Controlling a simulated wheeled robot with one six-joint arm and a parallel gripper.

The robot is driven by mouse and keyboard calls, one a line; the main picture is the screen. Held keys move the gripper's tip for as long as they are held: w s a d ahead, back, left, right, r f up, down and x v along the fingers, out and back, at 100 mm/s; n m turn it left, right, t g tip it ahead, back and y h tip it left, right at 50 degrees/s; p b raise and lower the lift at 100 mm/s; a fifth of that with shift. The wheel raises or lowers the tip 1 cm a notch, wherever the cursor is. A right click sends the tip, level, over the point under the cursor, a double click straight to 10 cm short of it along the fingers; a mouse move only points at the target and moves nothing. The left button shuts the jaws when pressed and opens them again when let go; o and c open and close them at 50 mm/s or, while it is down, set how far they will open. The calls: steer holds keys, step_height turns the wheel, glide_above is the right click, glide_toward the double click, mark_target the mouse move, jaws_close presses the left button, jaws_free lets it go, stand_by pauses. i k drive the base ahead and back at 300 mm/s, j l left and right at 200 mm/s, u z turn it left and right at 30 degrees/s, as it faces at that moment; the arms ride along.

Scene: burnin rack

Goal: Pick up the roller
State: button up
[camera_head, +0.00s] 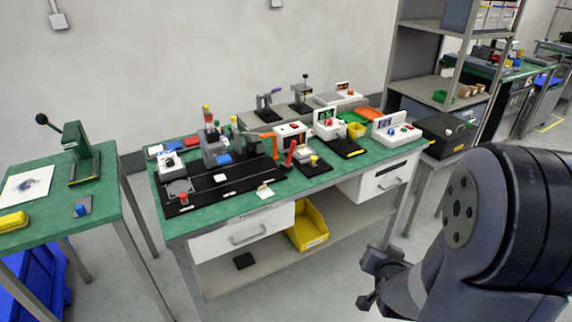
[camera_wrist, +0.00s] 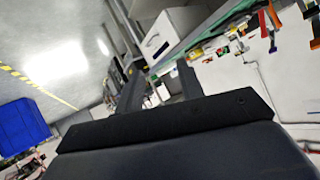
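I cannot make out a roller for certain in either view. On the green-topped table (camera_head: 205,208) in the head view stand several small devices, and none is clearly a roller. My gripper (camera_head: 372,280) is in the head view at the lower right, in the air in front of the table's right side and apart from everything on it. In the wrist view my gripper (camera_wrist: 159,75) shows two dark fingers spread apart, with nothing held between them.
A second green table (camera_head: 110,205) stands at the left with a green lever press (camera_head: 83,160) and a yellow object (camera_head: 13,222). A yellow bin (camera_head: 309,228) sits on the lower shelf. A grey shelf rack (camera_head: 415,88) stands behind right. Open floor lies in front.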

mark_target(287, 166)
steer(key=i+u, duration=0.1)
steer(key=u, duration=0.25)
steer(key=i+l+u, duration=0.1)
steer(key=u, duration=0.25)
steer(key=i+l+u, duration=0.1)
steer(key=u, duration=0.3)
steer(key=i+l+u, duration=0.1)
steer(key=l, duration=0.3)
steer(key=i+l, duration=0.2)
steer(key=l, duration=0.15)
steer(key=i+l+u, duration=0.15)
steer(key=l, duration=0.25)
steer(key=i+l+u, duration=0.1)
steer(key=l, duration=0.3)
steer(key=i, duration=0.05)
